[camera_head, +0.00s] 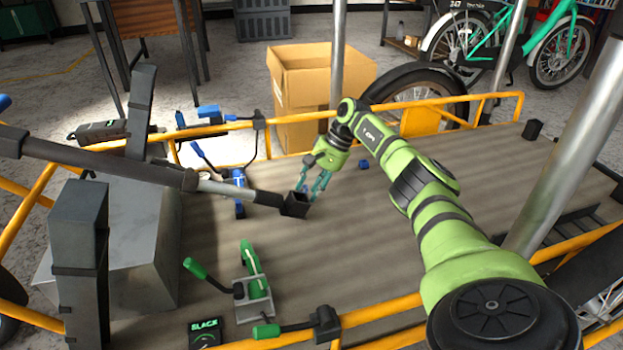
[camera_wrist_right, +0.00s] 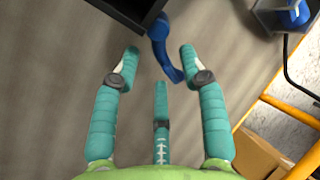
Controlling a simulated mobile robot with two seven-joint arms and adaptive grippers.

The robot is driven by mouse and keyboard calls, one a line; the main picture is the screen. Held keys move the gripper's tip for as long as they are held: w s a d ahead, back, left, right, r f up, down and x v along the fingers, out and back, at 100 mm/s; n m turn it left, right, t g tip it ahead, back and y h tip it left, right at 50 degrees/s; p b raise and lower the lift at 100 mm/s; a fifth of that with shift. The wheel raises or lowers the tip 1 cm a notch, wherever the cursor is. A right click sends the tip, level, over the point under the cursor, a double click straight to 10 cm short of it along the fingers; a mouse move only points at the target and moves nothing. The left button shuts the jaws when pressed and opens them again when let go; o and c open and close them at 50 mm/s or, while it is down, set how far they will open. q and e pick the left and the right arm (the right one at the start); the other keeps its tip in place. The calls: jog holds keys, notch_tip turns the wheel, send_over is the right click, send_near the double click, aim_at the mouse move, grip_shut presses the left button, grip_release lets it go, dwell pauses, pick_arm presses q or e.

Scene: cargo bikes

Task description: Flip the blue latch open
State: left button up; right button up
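A curved blue lever (camera_wrist_right: 165,48) shows in the wrist view beside a black box-shaped end piece (camera_wrist_right: 128,12). In the head view only a bit of blue shows there, behind the fingers, by the black end piece (camera_head: 296,206) of a grey bar. My right gripper (camera_head: 311,190) is low over the grey deck with its teal fingers spread. In the wrist view the lever lies between the tips of my right gripper (camera_wrist_right: 160,70); I cannot tell whether they touch it. Other blue handles are a clamp (camera_head: 239,182) and a rail lever (camera_head: 208,111). My left gripper is not seen.
A yellow rail (camera_head: 440,101) edges the grey deck (camera_head: 420,180). A cardboard box (camera_head: 322,75) stands behind it. A green clamp (camera_head: 256,285) and a SLACK sign (camera_head: 205,331) are at the front. A metal pole (camera_head: 570,140) rises at right. The right half of the deck is mostly clear.

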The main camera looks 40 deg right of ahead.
jog(key=v, duration=1.2)
dwell(0.3)
